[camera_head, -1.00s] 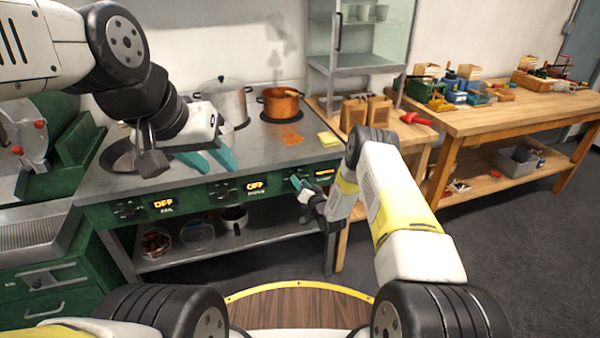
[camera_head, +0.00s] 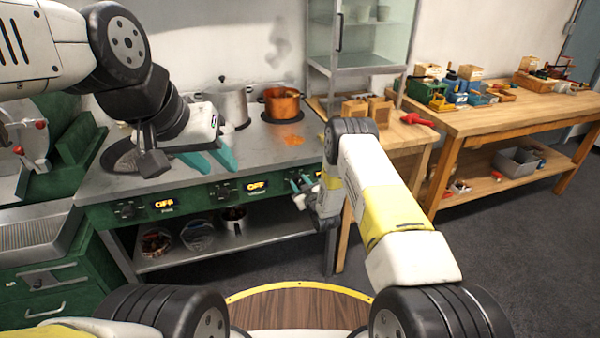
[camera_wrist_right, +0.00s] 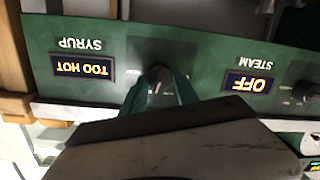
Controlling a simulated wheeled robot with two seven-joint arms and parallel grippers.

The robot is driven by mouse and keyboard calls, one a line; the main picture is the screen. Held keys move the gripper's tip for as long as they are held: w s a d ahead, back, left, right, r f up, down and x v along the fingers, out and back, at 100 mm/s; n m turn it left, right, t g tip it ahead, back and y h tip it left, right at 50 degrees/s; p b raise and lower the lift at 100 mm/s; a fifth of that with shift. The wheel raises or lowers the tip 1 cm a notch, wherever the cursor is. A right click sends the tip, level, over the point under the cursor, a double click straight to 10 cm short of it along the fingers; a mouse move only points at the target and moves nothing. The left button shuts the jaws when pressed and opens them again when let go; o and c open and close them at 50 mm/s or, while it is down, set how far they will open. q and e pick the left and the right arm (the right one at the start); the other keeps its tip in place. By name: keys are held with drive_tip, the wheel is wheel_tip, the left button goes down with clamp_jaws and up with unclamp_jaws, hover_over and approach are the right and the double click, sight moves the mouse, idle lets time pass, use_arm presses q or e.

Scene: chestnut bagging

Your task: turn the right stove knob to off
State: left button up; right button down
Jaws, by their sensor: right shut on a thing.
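The green stove front holds a row of dark knobs with lit displays. The right knob (camera_wrist_right: 158,76) is between the teal fingers of my right gripper (camera_wrist_right: 160,88), which is shut on it. In the upside-down right wrist view, the syrup display (camera_wrist_right: 82,67) beside this knob reads "TOO HOT". In the head view my right gripper (camera_head: 303,184) is at the right end of the stove front, and my arm mostly hides that knob and display. My left gripper (camera_head: 208,160) is open and empty above the stove top.
A steel pot (camera_head: 229,105) and a copper pot (camera_head: 281,103) stand on the stove. A wooden workbench (camera_head: 480,115) with bins stands to the right.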

drive_tip(key=n, duration=0.2)
drive_tip(key=n+h, duration=0.1)
drive_tip(key=n, duration=0.2)
drive_tip(key=shift+s+a+f, duration=0.1)
drive_tip(key=shift+a, duration=0.1)
drive_tip(key=n, duration=0.4)
drive_tip(key=shift+a+t+h, duration=0.1)
drive_tip(key=shift+t+h, duration=0.2)
drive_tip(key=shift+t, duration=0.1)
drive_tip(key=n, duration=0.6)
drive_tip(key=shift+f+t, duration=0.25)
drive_tip(key=shift+t, duration=0.05)
drive_tip(key=shift+n+t+h, duration=0.3)
drive_tip(key=shift+n, duration=1.8)
drive_tip(key=c, duration=0.9)
unclamp_jaws()
drive_tip(key=shift+s, duration=0.1)
